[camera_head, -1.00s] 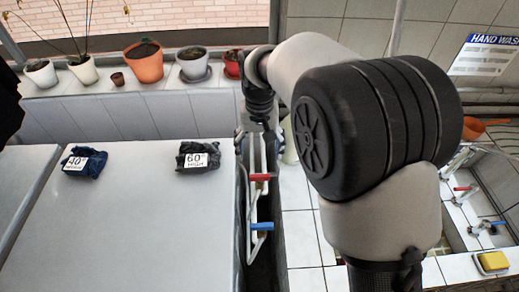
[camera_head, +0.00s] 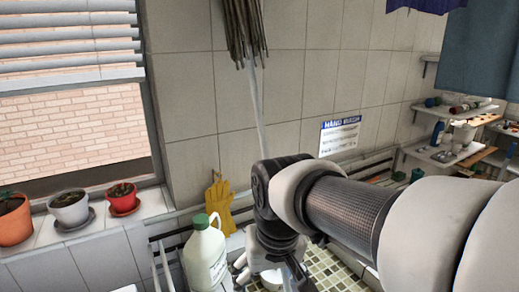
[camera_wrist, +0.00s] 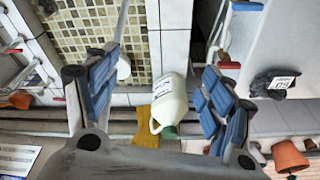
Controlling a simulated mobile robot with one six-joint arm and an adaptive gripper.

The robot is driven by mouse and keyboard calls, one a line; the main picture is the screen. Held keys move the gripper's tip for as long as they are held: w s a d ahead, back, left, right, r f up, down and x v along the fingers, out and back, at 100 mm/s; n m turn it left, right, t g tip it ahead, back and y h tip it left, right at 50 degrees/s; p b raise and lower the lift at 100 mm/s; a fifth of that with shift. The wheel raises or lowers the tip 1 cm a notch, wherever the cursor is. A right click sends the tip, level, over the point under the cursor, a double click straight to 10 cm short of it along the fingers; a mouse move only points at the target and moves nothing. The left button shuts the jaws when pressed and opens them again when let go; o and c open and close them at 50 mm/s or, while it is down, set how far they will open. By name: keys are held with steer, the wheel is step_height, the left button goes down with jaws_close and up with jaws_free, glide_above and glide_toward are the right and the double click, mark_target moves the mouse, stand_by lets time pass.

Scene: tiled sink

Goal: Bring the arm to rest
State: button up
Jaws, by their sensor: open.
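My arm enters the head view from the right edge, and its wrist hangs over the tiled sink (camera_head: 335,270). My gripper (camera_wrist: 162,65) shows in the wrist view with its two blue-padded fingers spread wide and nothing between them. In the head view the fingers are mostly cut off at the bottom edge. A white bottle with a green cap (camera_head: 205,258) stands left of my wrist; it also shows beyond the fingers in the wrist view (camera_wrist: 170,100).
A yellow glove (camera_head: 220,204) hangs on the wall behind the bottle. Potted plants (camera_head: 70,212) line the sill at left. A mop (camera_head: 258,100) leans on the wall. Shelves with small items (camera_head: 440,155) are at right. A dark cloth with a label (camera_wrist: 275,83) shows in the wrist view.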

steer(key=s+d+f+m+t+b, duration=0.1)
steer(key=s+d+b, duration=0.1)
steer(key=s+d, duration=0.5)
steer(key=shift+d+f, duration=0.2)
steer(key=shift+d, duration=0.35)
steer(key=shift+m+t+h, duration=0.4)
steer(key=shift+m+t, duration=0.3)
steer(key=shift+m, duration=0.1)
steer(key=s+d+f, duration=0.1)
steer(key=s, duration=0.1)
steer(key=s+d+f+b, duration=0.1)
steer(key=s+d, duration=0.1)
steer(key=s+d+f, duration=0.1)
steer(key=s+f, duration=0.1)
steer(key=s, duration=0.1)
steer(key=shift+d, duration=0.3)
